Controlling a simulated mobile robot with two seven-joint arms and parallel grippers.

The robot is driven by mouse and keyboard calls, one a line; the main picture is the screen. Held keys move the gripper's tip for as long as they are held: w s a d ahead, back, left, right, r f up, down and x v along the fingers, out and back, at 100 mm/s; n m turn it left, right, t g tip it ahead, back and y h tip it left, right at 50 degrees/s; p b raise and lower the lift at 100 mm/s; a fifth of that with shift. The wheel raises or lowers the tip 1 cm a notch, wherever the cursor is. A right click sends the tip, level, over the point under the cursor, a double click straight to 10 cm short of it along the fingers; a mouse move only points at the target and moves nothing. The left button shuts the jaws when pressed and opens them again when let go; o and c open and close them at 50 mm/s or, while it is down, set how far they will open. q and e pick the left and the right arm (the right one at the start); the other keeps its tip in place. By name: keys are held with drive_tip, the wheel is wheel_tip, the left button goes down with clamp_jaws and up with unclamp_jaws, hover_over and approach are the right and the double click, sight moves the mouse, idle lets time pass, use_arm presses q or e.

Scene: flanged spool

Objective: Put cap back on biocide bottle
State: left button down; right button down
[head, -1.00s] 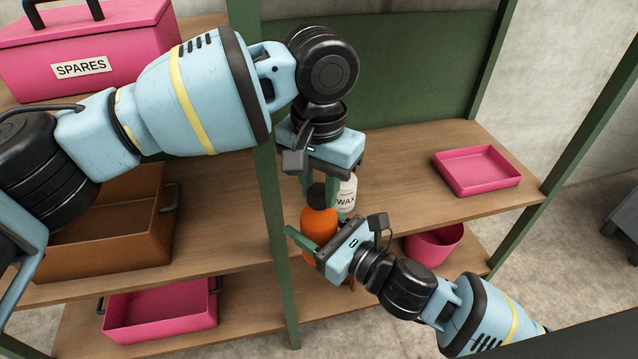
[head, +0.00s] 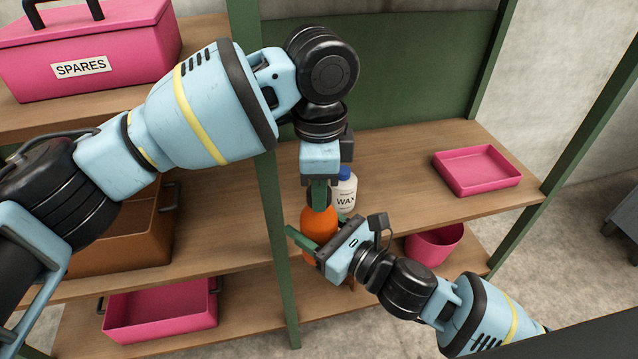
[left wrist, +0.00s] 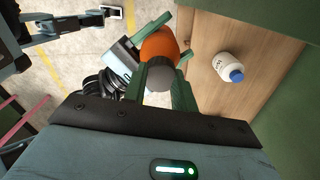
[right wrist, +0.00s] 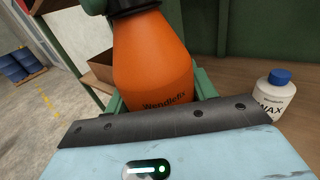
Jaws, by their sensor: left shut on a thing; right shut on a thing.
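The orange bottle (head: 319,226) stands upright at the shelf's front. In the right wrist view it (right wrist: 152,62) shows "Wendlefix" lettering; the word biocide is not readable. My right gripper (head: 321,236) is shut around its body from the front right. My left gripper (head: 319,198) points down from above, shut on the dark grey cap (left wrist: 161,76) at the bottle's top. In the left wrist view the cap lies between the fingers, in line with the orange bottle (left wrist: 160,44). I cannot tell whether the cap is fully seated, as the fingers cover the joint.
A white wax bottle (head: 345,190) with a blue cap stands close behind to the right. A green shelf post (head: 275,220) is just left. A pink tray (head: 478,170) lies farther right, with bare shelf between. A pink bin (head: 435,243) sits below.

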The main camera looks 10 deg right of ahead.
use_arm(q)
drive_tip(key=c, duration=1)
unclamp_jaws()
drive_tip(key=shift+c, duration=0.2)
wheel_tip(320, 180, up, 12)
